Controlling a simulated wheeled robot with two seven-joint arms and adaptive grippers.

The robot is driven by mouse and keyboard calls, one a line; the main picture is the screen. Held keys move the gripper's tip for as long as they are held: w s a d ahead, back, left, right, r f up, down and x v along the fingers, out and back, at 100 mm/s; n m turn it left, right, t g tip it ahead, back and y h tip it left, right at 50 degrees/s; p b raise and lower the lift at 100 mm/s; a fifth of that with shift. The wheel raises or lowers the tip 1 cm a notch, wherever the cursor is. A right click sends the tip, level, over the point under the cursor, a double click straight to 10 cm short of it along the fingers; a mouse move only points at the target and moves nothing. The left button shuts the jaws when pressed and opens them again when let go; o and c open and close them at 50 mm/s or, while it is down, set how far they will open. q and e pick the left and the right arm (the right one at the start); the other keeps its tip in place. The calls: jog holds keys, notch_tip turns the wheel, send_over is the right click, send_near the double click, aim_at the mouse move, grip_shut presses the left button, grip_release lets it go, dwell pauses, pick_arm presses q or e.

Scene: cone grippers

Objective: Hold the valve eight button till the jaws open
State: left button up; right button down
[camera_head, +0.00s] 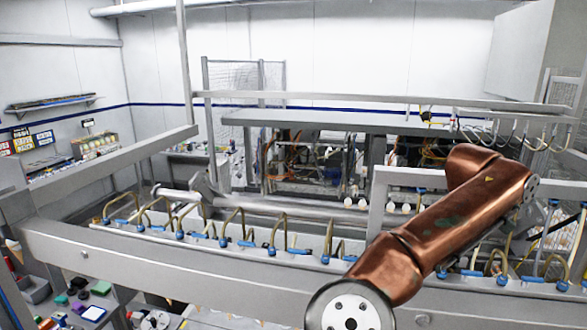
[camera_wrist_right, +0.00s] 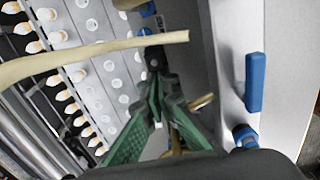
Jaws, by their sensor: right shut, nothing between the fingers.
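A row of blue valve parts (camera_head: 271,251) with curved brass-coloured tubes (camera_head: 236,218) runs along a grey rail. I cannot tell which one is valve eight; no number is readable. In the right wrist view, my right gripper (camera_wrist_right: 154,62) has green fingers brought together at the tips, with nothing between them. A blue bar (camera_wrist_right: 255,82) and a blue round fitting (camera_wrist_right: 246,137) are to the right of the fingers, on a grey surface. A pale tube crosses by the fingertips; contact is unclear. In the head view my copper arm hides part of the rail, and neither gripper shows.
Rows of white-and-orange cones (camera_wrist_right: 50,36) are at the left of the wrist view, beside a plate with round holes (camera_wrist_right: 108,75). Grey beams (camera_head: 300,262) cross the head view. A shelf (camera_head: 50,103) hangs on the left wall.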

jog(key=shift+r+p, duration=2.4)
jog(key=shift+r, duration=1.05)
